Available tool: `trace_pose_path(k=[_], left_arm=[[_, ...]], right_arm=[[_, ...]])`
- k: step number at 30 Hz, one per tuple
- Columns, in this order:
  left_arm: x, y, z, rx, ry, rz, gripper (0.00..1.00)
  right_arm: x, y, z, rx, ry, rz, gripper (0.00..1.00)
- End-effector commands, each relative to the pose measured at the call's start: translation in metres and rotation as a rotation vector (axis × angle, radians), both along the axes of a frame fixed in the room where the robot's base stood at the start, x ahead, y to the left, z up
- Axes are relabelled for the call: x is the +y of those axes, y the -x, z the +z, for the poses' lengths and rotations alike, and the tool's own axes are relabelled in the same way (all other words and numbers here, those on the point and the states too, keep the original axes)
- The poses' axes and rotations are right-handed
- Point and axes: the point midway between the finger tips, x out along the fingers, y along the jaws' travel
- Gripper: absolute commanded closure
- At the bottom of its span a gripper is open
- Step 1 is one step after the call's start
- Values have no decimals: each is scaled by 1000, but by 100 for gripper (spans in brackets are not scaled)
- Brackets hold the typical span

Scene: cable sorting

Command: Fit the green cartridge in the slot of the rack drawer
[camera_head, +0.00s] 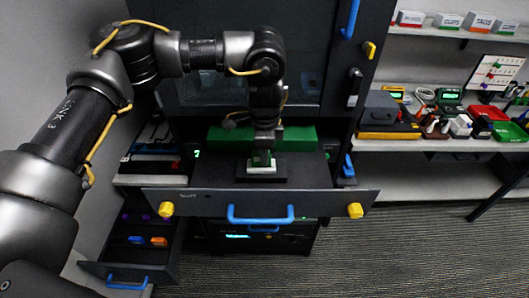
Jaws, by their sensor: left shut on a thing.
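The rack drawer (200,202) is pulled out, with a blue handle and a yellow knob at each end of its front. A dark block with a pale top (262,170) stands on the drawer floor. My left gripper (264,151) points down over this block and is shut on the small green cartridge (261,158). The cartridge is upright at the pale top; I cannot tell whether it is inside the slot, as its lower end is hidden. A wide green block (300,137) lies behind the gripper. My right gripper is not in view.
A lower drawer (130,262) with orange and blue pieces is open at the left. Shelves at the right hold a yellow-black device (388,122), a red bin (482,114) and small boxes. The carpet at the lower right is clear.

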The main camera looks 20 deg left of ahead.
Motion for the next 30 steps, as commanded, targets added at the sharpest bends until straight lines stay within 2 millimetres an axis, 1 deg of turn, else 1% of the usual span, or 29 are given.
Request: trace_pose_path(k=[18,30], left_arm=[[0,0,-7,-1,0,0,100],[0,0,-8,0,0,0,100]], right_arm=[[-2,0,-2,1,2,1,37],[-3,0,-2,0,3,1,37]])
